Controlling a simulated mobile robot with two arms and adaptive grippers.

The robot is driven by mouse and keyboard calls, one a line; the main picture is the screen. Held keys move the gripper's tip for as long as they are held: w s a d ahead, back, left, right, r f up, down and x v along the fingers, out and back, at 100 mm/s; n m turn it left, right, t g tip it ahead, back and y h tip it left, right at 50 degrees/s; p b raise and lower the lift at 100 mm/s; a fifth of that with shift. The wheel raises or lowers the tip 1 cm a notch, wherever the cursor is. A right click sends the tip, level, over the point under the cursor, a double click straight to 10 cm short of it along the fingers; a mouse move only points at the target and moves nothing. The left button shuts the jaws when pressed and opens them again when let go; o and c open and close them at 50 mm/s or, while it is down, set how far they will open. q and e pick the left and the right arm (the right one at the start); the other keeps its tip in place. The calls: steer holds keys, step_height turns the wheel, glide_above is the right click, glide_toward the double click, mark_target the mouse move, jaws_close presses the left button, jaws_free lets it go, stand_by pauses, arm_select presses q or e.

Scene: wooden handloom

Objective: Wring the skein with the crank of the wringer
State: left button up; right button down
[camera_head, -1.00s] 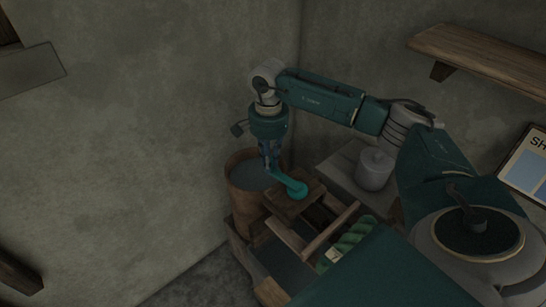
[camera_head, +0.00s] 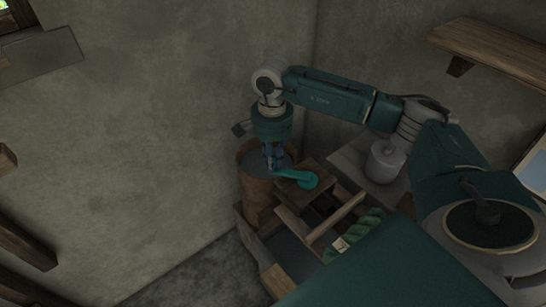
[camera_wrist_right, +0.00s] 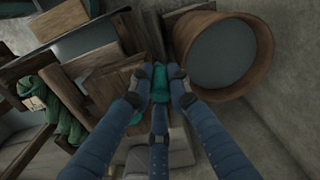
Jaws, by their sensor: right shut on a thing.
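The teal crank (camera_head: 298,177) of the wringer sits on a wooden block (camera_head: 305,191) at the top of the wooden wringer frame. My right gripper (camera_head: 273,165) points down and is shut on the crank's handle end. In the right wrist view my gripper (camera_wrist_right: 160,78) has its fingers around the teal handle (camera_wrist_right: 160,85). The green twisted skein (camera_head: 363,230), with a pale tag, lies on the wringer; its lower end is hidden behind my own teal body. It also shows in the right wrist view (camera_wrist_right: 62,110). My left gripper is not in view.
A wooden bucket (camera_head: 252,190) of dull liquid stands right behind my gripper, near the wall. A grey lidded jar (camera_head: 385,161) stands on a pale surface to the right. A wooden shelf (camera_head: 490,50) is on the wall. A trough (camera_head: 287,245) lies below the wringer.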

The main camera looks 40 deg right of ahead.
steer(key=s+a, duration=0.3)
steer(key=s, duration=0.4)
steer(key=shift+a+f, duration=0.25)
steer(key=shift+a, duration=0.05)
stand_by(0.7)
steer(key=c, duration=1.9)
jaws_free()
steer(key=shift+s, duration=0.2)
steer(key=o, duration=1.3)
steer(key=shift+s+r, duration=0.2)
steer(key=shift+s, duration=0.1)
steer(key=shift+c, duration=0.2)
steer(key=shift+o, duration=0.4)
steer(key=shift+w, duration=0.35)
step_height(320, 180, up, 8)
steer(key=p, duration=0.4)
steer(key=shift+p, duration=0.3)
